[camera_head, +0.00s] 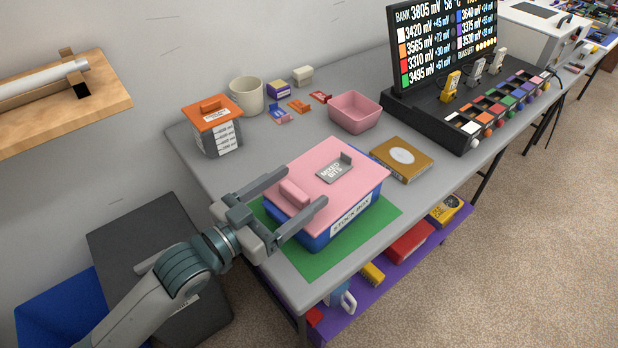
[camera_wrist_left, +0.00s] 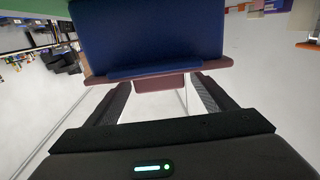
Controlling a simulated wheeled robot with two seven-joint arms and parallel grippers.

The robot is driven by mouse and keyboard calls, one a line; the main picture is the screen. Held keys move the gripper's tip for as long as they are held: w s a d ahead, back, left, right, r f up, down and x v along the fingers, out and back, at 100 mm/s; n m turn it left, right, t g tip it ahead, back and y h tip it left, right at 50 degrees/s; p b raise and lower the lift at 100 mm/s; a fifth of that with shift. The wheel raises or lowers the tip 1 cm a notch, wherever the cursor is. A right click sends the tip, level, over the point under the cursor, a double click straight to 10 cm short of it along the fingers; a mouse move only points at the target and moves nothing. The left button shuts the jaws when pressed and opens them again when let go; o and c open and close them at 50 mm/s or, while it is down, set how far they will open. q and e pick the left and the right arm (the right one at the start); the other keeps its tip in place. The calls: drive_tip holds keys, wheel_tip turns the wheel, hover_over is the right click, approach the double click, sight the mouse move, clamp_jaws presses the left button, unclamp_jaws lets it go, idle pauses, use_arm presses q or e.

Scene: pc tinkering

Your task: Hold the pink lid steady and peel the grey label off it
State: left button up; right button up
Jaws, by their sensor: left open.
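The pink lid (camera_head: 350,190) sits on the blue stock box (camera_head: 318,238), which stands on a green mat (camera_head: 315,268) at the table's front left. The grey label (camera_head: 335,171), printed "MIXED BITS", lies on the lid with a raised tab at its far right corner. My left gripper (camera_head: 305,187) is open, with one finger on each side of the lid's pink handle block (camera_head: 293,193). In the left wrist view the block (camera_wrist_left: 160,83) shows between the spread fingers, below the lid's edge (camera_wrist_left: 205,76), with a gap on both sides. My right gripper is not in view.
A brown box with a white oval (camera_head: 402,158) lies right of the stock box. A pink bin (camera_head: 355,112), a mug (camera_head: 247,95) and an orange-lidded container (camera_head: 213,125) stand behind. A black display stand (camera_head: 440,115) is at right. The grey tabletop behind the lid is mostly clear.

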use_arm(q)
drive_tip(key=shift+x, duration=2.1)
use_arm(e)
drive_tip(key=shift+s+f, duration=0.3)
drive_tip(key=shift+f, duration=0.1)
use_arm(q)
drive_tip(key=shift+c, duration=0.7)
drive_tip(key=c, duration=1.8)
clamp_jaws()
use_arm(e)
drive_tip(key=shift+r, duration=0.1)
use_arm(q)
unclamp_jaws()
drive_tip(key=shift+s+f+p, duration=0.1)
drive_tip(key=shift+f+p, duration=0.15)
drive_tip(key=shift+p, duration=0.95)
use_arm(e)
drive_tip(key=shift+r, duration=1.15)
use_arm(q)
clamp_jaws()
